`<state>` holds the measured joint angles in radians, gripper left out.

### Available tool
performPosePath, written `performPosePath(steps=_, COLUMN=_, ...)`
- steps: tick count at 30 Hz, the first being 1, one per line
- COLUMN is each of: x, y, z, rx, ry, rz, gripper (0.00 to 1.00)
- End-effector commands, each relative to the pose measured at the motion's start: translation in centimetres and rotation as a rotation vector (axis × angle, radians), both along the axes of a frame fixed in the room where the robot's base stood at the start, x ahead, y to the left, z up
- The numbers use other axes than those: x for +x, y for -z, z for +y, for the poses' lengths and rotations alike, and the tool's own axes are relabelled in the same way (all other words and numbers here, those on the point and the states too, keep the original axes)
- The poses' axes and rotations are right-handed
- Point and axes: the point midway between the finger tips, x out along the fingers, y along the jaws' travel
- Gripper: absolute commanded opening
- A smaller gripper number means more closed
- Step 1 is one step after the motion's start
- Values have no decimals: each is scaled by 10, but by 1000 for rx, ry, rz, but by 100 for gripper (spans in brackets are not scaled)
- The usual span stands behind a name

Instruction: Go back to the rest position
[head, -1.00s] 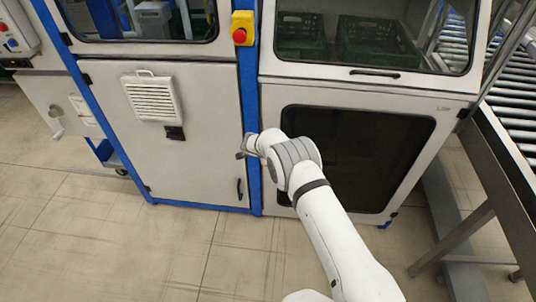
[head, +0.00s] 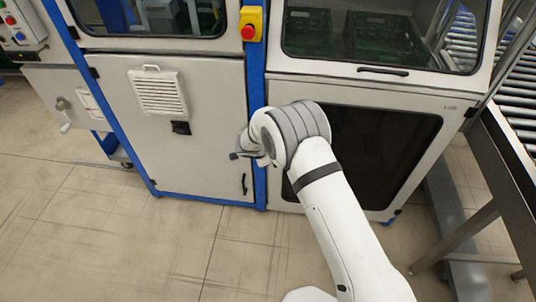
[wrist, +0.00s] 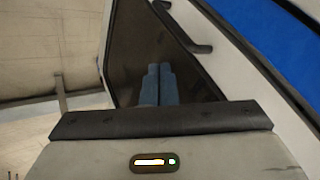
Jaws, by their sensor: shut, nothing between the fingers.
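My gripper (head: 236,155) is at the end of my white arm, in front of the machine cabinet near its blue upright post. In the head view it is small and partly hidden behind my wrist. In the wrist view the two blue-grey fingers (wrist: 158,85) lie side by side, shut with nothing between them. Beyond them is a dark panel with a pale frame. My gripper holds nothing and appears apart from the cabinet.
A red emergency button (head: 249,31) on a yellow box sits on the blue post (head: 257,90). A white cabinet door (head: 205,150) is left of it. Green crates (head: 378,38) show behind the window. A roller conveyor (head: 520,85) stands at right. The floor (head: 110,245) at front left is clear.

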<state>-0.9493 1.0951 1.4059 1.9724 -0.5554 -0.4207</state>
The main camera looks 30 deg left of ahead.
Motion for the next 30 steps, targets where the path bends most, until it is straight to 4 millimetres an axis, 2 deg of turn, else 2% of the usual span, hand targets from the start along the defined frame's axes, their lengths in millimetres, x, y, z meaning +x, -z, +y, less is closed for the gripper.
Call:
performPosePath(steps=10, x=-5, y=-9, z=-1, rx=1, ry=0, rz=-1, gripper=0)
performPosePath(steps=14, x=12, y=-34, z=-6, rx=32, ry=-24, rz=-22, gripper=0)
performPosePath(steps=17, x=36, y=-78, z=-17, rx=81, ry=-79, rz=-58, gripper=0)
performPosePath(steps=22, x=71, y=-171, z=-56, rx=163, ry=-218, rz=-128, gripper=0)
performPosePath(steps=26, x=78, y=-234, z=-96, rx=193, ry=-330, rz=-160, gripper=0)
performPosePath(steps=30, x=68, y=-291, z=-146, rx=192, ry=-447, rz=-176, gripper=0)
